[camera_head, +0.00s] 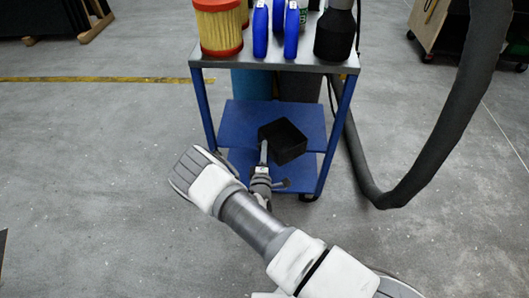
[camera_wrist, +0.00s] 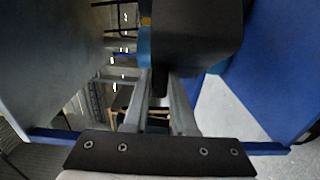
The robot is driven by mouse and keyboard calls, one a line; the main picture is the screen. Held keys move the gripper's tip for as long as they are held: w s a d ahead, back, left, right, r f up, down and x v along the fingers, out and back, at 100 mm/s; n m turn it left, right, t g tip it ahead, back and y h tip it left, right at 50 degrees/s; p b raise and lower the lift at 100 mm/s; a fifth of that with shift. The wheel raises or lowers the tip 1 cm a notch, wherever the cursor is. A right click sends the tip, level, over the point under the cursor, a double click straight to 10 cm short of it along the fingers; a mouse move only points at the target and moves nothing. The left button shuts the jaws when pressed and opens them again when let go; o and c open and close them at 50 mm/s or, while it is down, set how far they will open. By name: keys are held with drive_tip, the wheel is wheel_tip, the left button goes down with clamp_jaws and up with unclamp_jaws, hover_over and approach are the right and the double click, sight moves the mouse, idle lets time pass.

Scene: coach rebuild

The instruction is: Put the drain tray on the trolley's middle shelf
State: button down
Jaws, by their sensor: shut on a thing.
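The drain tray (camera_head: 284,142) is a small black open box, tilted in the head view, at the front of the blue trolley (camera_head: 203,108). My gripper (camera_head: 264,148) is shut on the tray's left side. In the picture the tray overlaps the front right part of the blue middle shelf (camera_head: 238,122); I cannot tell whether it touches the shelf. In the wrist view the dark tray (camera_wrist: 195,38) sits at the fingertips (camera_wrist: 159,85), with a blue panel to its right and a grey one to its left.
The top shelf (camera_head: 285,63) carries a yellow-red filter (camera_head: 218,28), blue bottles (camera_head: 261,32) and a dark-based container (camera_head: 334,36). A teal cylinder (camera_head: 252,84) stands at the back of the middle shelf. A thick grey hose (camera_head: 458,110) hangs right of the trolley.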

drive_tip(key=c, duration=0.7)
unclamp_jaws()
drive_tip(key=shift+c, duration=0.2)
drive_tip(key=s+p, duration=0.3)
drive_tip(key=s, duration=0.9)
drive_tip(key=shift+a+r+p, duration=0.15)
drive_tip(key=shift+a+p, duration=0.05)
drive_tip(key=shift+p, duration=0.1)
